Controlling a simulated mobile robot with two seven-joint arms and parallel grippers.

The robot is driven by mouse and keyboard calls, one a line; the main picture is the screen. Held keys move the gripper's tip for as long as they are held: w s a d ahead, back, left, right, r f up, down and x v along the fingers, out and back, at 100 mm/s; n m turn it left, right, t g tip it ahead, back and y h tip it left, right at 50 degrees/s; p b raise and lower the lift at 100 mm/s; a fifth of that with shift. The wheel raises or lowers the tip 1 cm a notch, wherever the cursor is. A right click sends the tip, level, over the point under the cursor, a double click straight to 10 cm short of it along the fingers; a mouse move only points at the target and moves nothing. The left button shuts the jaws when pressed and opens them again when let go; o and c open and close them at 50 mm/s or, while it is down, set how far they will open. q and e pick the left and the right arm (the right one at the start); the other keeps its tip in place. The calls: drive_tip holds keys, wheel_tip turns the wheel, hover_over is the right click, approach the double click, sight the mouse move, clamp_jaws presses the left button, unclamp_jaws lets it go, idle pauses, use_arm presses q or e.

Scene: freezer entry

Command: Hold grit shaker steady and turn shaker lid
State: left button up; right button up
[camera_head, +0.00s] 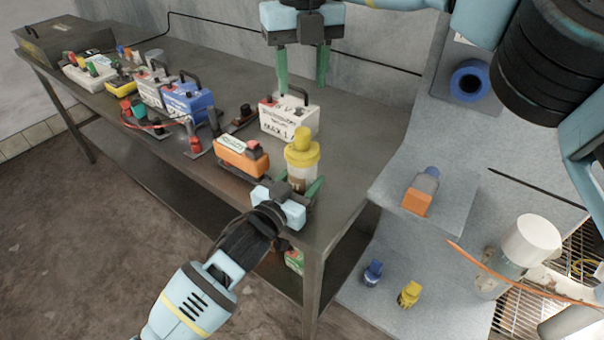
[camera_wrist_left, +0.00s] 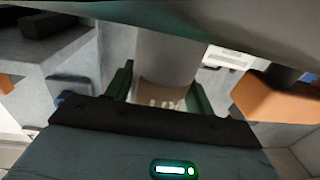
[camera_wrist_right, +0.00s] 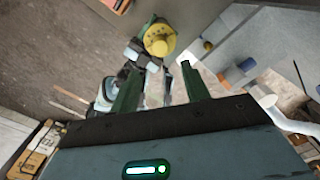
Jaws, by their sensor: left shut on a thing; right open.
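The grit shaker (camera_head: 300,172) stands upright near the right end of the metal bench, a clear body with pale brown contents. Its yellow lid (camera_head: 302,146) is on top; the lid also shows in the right wrist view (camera_wrist_right: 159,40). My left gripper (camera_head: 300,190) is shut on the shaker's lower body. In the left wrist view the shaker body (camera_wrist_left: 166,62) stands between the green fingers (camera_wrist_left: 160,95). My right gripper (camera_head: 303,78) is open and empty, pointing down above and behind the lid; its open fingers show in the right wrist view (camera_wrist_right: 162,90).
An orange device (camera_head: 242,158) stands just left of the shaker. A white battery box (camera_head: 290,116) stands behind it, below my right gripper. Blue and other battery boxes (camera_head: 186,102) fill the bench's left. Grey shelves with an orange-and-blue bottle (camera_head: 420,196) stand to the right.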

sight(304, 131)
drive_tip(key=shift+s+d+f+n+t+y, duration=0.15)
drive_tip(key=shift+d+n+y, duration=0.6)
drive_tip(key=shift+n, duration=1.25)
drive_tip(key=shift+s+d+f+n+t+y, duration=0.2)
drive_tip(key=shift+d+n+y, duration=0.55)
drive_tip(key=shift+n, duration=1.25)
drive_tip(key=shift+s+d+n+t+y, duration=0.25)
drive_tip(key=shift+d+n+y, duration=0.5)
drive_tip(key=shift+n, duration=1.25)
drive_tip(key=shift+f, duration=0.1)
drive_tip(key=x, duration=1.2)
drive_tip(key=c, duration=1)
